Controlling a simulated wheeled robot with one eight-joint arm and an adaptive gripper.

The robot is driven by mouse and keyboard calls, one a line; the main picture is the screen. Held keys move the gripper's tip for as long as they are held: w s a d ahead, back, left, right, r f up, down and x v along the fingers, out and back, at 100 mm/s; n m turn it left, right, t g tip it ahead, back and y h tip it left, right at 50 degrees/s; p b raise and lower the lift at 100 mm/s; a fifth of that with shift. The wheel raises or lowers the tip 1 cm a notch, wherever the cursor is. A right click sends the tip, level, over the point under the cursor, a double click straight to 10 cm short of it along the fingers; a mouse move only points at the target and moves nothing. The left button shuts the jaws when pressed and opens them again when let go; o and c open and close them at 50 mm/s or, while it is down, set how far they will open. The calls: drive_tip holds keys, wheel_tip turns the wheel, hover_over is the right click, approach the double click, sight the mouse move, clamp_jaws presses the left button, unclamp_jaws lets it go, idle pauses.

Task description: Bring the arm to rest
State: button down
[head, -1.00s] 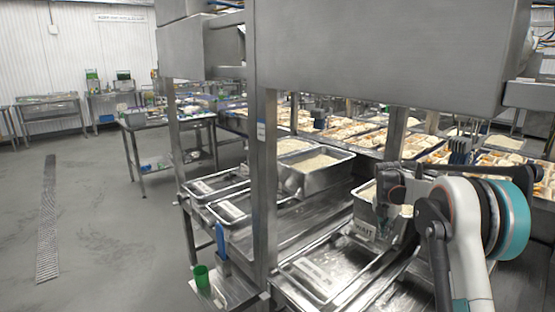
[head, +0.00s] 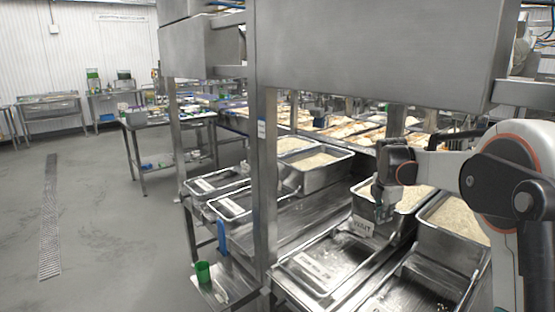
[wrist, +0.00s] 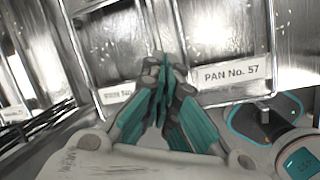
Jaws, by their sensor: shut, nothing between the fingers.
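My gripper (head: 382,208) is shut and empty. In the head view it hangs at the right, in front of the rice-filled metal pan (head: 362,228) with a WAIT label, and hides part of it. I cannot tell whether it touches the pan. In the wrist view the teal fingers of my gripper (wrist: 164,72) are together, pointing toward shiny metal pans. A label reading PAN No. 57 (wrist: 231,74) shows to the right of the fingertips. My arm reaches in from the right edge of the head view.
Another rice pan (head: 458,214) stands right of the WAIT pan, partly behind my arm. Empty metal trays (head: 312,268) lie in front. A steel post (head: 264,190) and overhead steel housing (head: 380,55) bound the station. Open floor (head: 110,210) is at the left.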

drive_tip(key=s+a+r+m+t, duration=0.1)
drive_tip(key=s+a+r+m, duration=0.2)
drive_tip(key=s, duration=0.4)
drive_tip(key=s+a+r+m, duration=0.2)
drive_tip(key=s+r+m, duration=0.15)
drive_tip(key=s, duration=0.35)
drive_tip(key=s+a+r+m+t, duration=0.1)
drive_tip(key=s+a+r+m, duration=0.15)
drive_tip(key=s, duration=0.35)
drive_tip(key=s+a+f+m, duration=0.2)
drive_tip(key=s+m, duration=0.1)
drive_tip(key=s, duration=0.3)
drive_tip(key=s+a+f+m+t+y, duration=0.1)
drive_tip(key=s+a+f+m, duration=0.1)
drive_tip(key=s, duration=0.5)
drive_tip(key=s+a+f+m+t, duration=0.1)
drive_tip(key=s+a+f+m, duration=0.1)
drive_tip(key=s+m, duration=0.4)
drive_tip(key=shift+s+f+y, duration=0.4)
drive_tip(key=shift+s+f, duration=0.25)
drive_tip(key=shift+s, duration=0.1)
drive_tip(key=c, duration=2.3)
unclamp_jaws()
